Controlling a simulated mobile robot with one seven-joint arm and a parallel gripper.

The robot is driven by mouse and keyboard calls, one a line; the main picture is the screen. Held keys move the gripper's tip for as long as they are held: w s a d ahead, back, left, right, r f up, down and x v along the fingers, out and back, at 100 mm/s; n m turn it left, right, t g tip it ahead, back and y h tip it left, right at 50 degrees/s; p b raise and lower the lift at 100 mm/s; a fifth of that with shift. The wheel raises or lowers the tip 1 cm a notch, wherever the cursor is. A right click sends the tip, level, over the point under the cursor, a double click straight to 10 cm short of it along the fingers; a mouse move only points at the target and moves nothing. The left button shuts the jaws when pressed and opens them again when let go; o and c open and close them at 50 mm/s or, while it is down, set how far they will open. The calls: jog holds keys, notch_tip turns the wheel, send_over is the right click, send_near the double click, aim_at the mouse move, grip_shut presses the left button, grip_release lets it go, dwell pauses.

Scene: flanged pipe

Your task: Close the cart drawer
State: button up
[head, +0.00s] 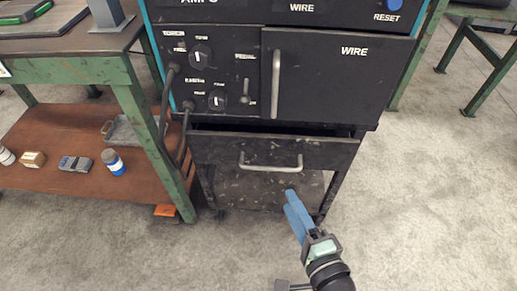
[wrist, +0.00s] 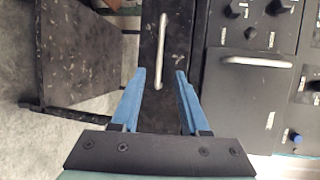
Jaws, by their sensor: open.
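The cart drawer (head: 215,150) is black with a silver bar handle (head: 270,168), below the dark welding machine. It stands partly pulled out, with a dark gap showing behind its front's top edge. My gripper (head: 292,198) has blue fingers and appears just below and right of the handle in the head view. In the wrist view the picture is turned sideways; my gripper (wrist: 159,72) is open and empty, with the drawer front (wrist: 150,110) and handle (wrist: 161,50) between and beyond the fingers. I see no clear contact with either.
The welding machine (head: 325,85) has knobs and a larger handle (head: 276,84) above the drawer. The cart's lower shelf (head: 240,190) is below. A green-legged workbench (head: 130,90) stands close at left; cables hang between. Floor (head: 430,190) at right is clear.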

aim_at(272, 170)
jog(key=b+x, duration=0.2)
jog(key=x, duration=1)
jog(key=shift+w+a+f+b, duration=0.1)
jog(key=shift+b, duration=0.3)
jog(key=shift+c, duration=0.3)
grip_shut()
dwell(0.4)
